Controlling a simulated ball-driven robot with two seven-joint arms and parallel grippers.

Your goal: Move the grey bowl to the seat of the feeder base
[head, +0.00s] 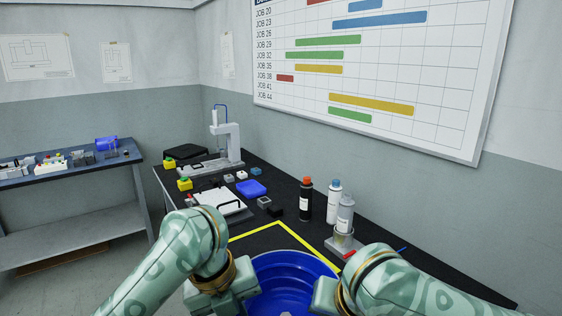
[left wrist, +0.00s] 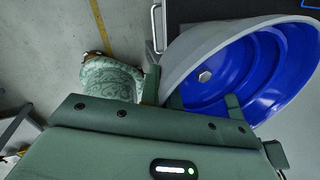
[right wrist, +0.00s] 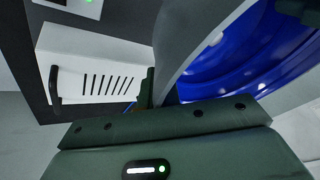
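The grey bowl (head: 285,275) has a grey outside and a glossy blue inside. It sits between my two grippers at the bottom of the head view. My left gripper (head: 236,300) is at the bowl's left side. In the left wrist view, its fingers are at the grey wall of the bowl (left wrist: 185,55). My right gripper (head: 326,296) is at the right side. In the right wrist view, one finger is against the bowl wall (right wrist: 180,55) and the other is hidden. I cannot pick out the feeder base or its seat for certain.
A yellow tape outline (head: 285,228) marks the black bench just beyond the bowl. Bottles (head: 305,200) and a grey holder (head: 343,243) stand to its right. A white box with slots (right wrist: 95,70) shows in the right wrist view. A blue tray (head: 251,188) lies farther back.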

